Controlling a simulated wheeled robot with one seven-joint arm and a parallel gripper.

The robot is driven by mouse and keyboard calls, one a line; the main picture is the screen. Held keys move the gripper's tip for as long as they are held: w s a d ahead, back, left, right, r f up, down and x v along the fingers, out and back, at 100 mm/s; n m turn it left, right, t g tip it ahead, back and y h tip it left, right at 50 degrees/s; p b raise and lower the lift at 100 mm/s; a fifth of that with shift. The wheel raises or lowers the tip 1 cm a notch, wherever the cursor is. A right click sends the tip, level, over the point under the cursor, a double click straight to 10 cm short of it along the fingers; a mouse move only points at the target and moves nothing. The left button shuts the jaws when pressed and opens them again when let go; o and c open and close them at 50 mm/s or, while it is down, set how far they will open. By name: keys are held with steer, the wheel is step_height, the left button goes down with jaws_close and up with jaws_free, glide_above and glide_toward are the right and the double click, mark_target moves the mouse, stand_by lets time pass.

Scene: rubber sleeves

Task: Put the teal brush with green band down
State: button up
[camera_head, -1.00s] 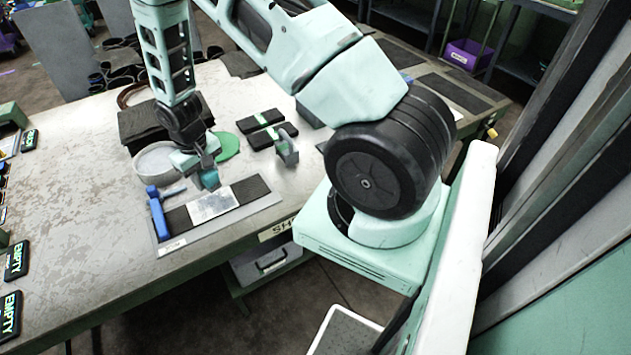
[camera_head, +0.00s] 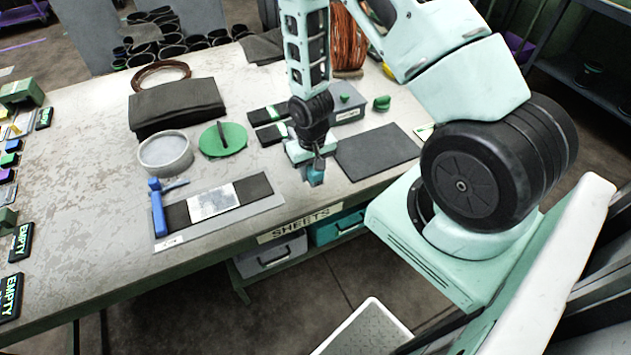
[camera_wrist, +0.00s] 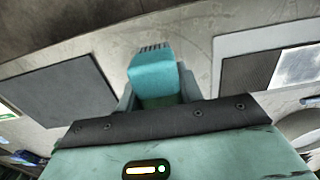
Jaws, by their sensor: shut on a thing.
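The teal brush (camera_head: 316,174) is in my gripper (camera_head: 313,160) near the front edge of the table. In the wrist view the brush (camera_wrist: 153,75) shows as a teal block between the fingers, with a green part lower down and dark bristle-like ridges at its far end. My gripper (camera_wrist: 158,98) is shut on it. The brush is low over bare tabletop, between the tray with the metal plate and a dark grey mat. I cannot tell whether it touches the table.
The dark grey mat (camera_head: 376,152) lies right of my gripper. The grey tray (camera_head: 262,208) with a blue-handled tool (camera_head: 158,213) lies left. A round white dish (camera_head: 166,152) and a green disc (camera_head: 222,139) stand behind. Bare table (camera_head: 90,215) is free at far left.

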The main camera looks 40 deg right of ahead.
mark_target(312, 191)
steer(key=shift+f+p, duration=0.65)
steer(key=shift+f, duration=2.2)
steer(key=shift+f, duration=0.25)
steer(key=o, duration=1)
steer(key=shift+o, duration=0.2)
